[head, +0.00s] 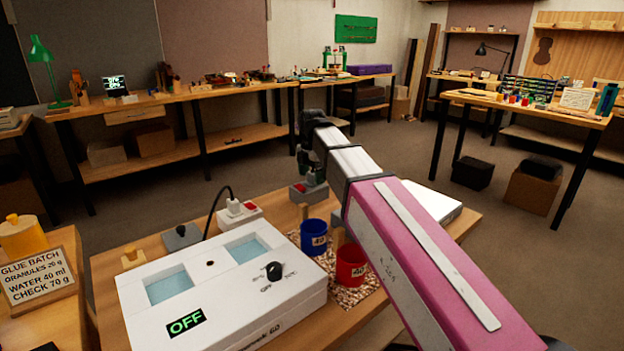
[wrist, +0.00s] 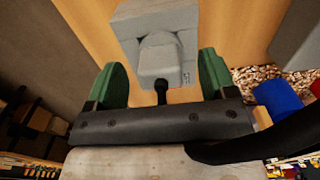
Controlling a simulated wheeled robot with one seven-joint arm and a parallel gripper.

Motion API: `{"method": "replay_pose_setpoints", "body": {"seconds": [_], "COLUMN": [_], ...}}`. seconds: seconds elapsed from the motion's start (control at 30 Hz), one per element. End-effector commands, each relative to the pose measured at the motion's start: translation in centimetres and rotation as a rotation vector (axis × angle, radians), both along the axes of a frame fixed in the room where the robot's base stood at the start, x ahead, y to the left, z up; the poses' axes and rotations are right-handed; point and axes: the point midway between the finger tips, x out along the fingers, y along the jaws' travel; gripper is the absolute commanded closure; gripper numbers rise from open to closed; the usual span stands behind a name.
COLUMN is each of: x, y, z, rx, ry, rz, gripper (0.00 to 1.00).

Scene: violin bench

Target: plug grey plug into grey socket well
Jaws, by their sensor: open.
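In the wrist view the grey plug (wrist: 158,58) lies between my open gripper's (wrist: 161,66) two green fingers, with gaps on both sides. A short dark cord leaves its near end. The plug is against a grey block (wrist: 150,16), which looks like the grey socket; I cannot tell whether the plug is seated in its well. In the head view the grey socket block (head: 309,195) stands on the bench beyond the blue cup, with a red part on top. My gripper (head: 308,172) is over it, and my arm hides much of that area.
A white unit (head: 225,285) reading OFF fills the front of the bench. A white socket block (head: 252,215) holds a white corded plug. A blue cup (head: 313,238) and red cup (head: 351,266) stand on a speckled mat. A grey piece (head: 181,237) sits at left.

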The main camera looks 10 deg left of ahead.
Motion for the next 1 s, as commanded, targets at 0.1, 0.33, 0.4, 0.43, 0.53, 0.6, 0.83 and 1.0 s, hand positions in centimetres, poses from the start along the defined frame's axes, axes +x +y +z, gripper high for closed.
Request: {"method": "replay_pose_setpoints", "body": {"seconds": [0.1, 0.33, 0.4, 0.43, 0.53, 0.6, 0.83, 1.0], "x": [0.1, 0.1, 0.1, 0.1, 0.1, 0.0, 0.0, 0.0], "y": [0.1, 0.1, 0.1, 0.1, 0.0, 0.0, 0.0, 0.0], "z": [2.2, 6.1, 7.0, 7.3, 8.3, 8.7, 9.0, 9.0], "rx": [0.001, 0.001, 0.0, 0.001, 0.0, 0.0, 0.0, 0.0], "ry": [-0.002, -0.002, -0.001, -0.002, -0.001, 0.0, 0.0, 0.0], "rz": [0.0, 0.0, 0.0, 0.0, 0.0, 0.0, 0.0, 0.0], "gripper": [0.22, 0.22, 0.22, 0.22, 0.22, 0.22, 0.22, 0.22]}}
